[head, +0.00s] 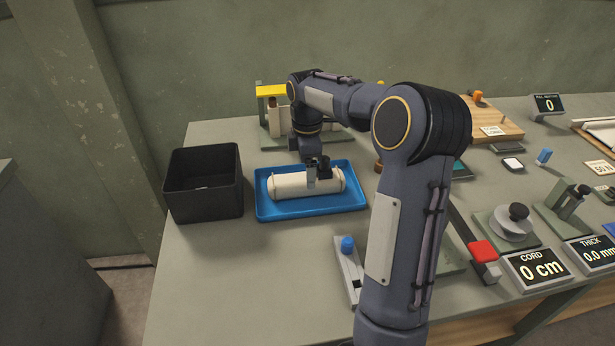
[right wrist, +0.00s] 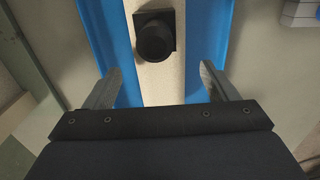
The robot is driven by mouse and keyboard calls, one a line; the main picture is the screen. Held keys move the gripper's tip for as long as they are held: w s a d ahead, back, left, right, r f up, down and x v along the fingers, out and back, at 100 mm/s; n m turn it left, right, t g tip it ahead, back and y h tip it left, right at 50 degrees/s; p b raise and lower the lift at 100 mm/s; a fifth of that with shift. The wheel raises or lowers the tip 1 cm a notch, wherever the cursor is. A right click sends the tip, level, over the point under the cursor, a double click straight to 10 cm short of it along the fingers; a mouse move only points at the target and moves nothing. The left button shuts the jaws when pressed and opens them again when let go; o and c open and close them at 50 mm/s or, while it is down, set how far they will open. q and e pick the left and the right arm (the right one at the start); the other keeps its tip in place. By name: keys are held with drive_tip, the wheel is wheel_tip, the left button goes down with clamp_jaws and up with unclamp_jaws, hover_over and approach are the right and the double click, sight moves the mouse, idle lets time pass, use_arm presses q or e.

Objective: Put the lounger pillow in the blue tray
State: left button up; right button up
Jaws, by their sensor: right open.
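The lounger pillow, a cream-coloured roll (head: 287,187), lies lengthwise in the blue tray (head: 262,213) on the table. My right gripper (head: 318,178) is over the pillow's right part, with its arm reaching across from the right. In the right wrist view the pillow (right wrist: 160,85) runs between the two open, spread fingers (right wrist: 163,88), with the blue tray (right wrist: 98,30) on both sides. A black knob on a square base (right wrist: 154,36) sits on the pillow's upper side. I cannot tell whether the fingers touch the pillow. My left gripper is not in view.
A black open bin (head: 205,183) stands just left of the tray. A fixture with a yellow top (head: 271,91) is behind it. A slim stand with a blue knob (head: 348,262) is in front. Several devices and displays fill the right side. The front left tabletop is clear.

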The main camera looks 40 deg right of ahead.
wheel_tip(320, 180, up, 7)
drive_tip(key=s+a+r+m+t, duration=0.2)
drive_tip(key=s+a+r+m, duration=0.1)
drive_tip(key=s+a, duration=0.25)
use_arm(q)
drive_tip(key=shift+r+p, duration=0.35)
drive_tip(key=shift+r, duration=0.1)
use_arm(e)
drive_tip(key=s+a+f+m+t+y, duration=0.1)
drive_tip(key=s+a+f+m+y, duration=0.1)
drive_tip(key=s+a+m, duration=0.3)
drive_tip(key=s+a+f+m+t+y, duration=0.1)
drive_tip(key=s+a+f+m+t, duration=0.1)
drive_tip(key=s+a+f+m, duration=0.3)
drive_tip(key=s+a+m, duration=0.1)
drive_tip(key=s+a, duration=0.3)
drive_tip(key=s, duration=0.5)
drive_tip(key=shift+a+f+t+y, duration=0.25)
drive_tip(key=shift+a+t+y, duration=0.05)
drive_tip(key=shift+y, duration=0.1)
drive_tip(key=shift+s, duration=0.15)
